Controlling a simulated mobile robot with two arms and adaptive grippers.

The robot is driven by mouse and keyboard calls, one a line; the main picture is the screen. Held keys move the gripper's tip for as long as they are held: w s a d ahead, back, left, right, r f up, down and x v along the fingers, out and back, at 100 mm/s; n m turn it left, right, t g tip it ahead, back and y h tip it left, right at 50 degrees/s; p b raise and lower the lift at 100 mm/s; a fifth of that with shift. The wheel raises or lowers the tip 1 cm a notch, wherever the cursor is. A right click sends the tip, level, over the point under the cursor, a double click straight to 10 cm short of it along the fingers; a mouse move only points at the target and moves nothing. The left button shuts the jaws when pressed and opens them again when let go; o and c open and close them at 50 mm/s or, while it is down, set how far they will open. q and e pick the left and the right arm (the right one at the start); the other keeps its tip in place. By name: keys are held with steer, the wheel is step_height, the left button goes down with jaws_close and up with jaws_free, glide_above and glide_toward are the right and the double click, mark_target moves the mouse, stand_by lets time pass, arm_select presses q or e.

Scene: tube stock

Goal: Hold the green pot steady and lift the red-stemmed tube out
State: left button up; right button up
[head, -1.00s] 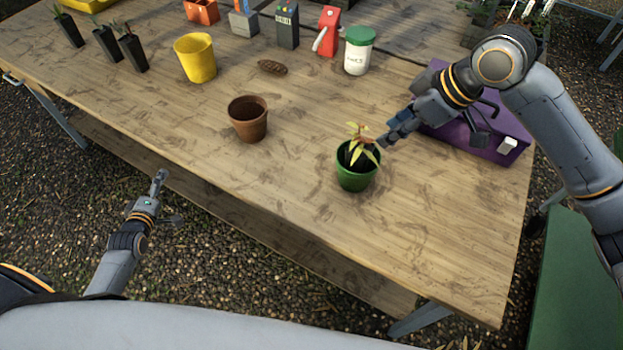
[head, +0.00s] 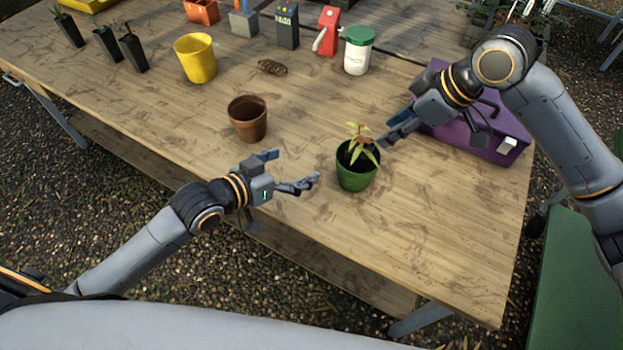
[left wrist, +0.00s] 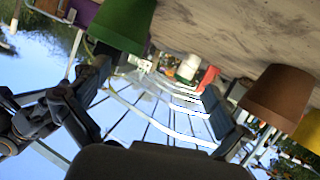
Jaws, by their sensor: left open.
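The green pot (head: 356,178) stands upright near the table's front edge, and it also shows at the upper left of the left wrist view (left wrist: 122,24). In it is a plant (head: 361,145) with yellow-green leaves and a reddish top; its tube is mostly hidden inside the pot. My left gripper (head: 290,168) is open and empty, to the left of the green pot and apart from it. My right gripper (head: 394,127) has its fingers spread just right of the plant, with a fingertip close to the leaves; I cannot tell whether it touches.
An empty terracotta pot (head: 248,121) stands left of the green pot, behind my left gripper. A purple toolbox (head: 490,140) lies under my right arm. A yellow pot (head: 196,60), a white jar with green lid (head: 358,52) and dark tubes (head: 106,44) stand further back. The front right tabletop is clear.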

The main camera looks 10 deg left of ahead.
mark_target(349, 169)
arm_select(q)
steer(key=s+d+m+g+h, duration=0.1)
steer(key=s+d+m, duration=0.2)
steer(key=d, duration=0.2)
steer(key=x, duration=1.3)
steer(key=shift+d, duration=0.1)
steer(key=c, duration=1)
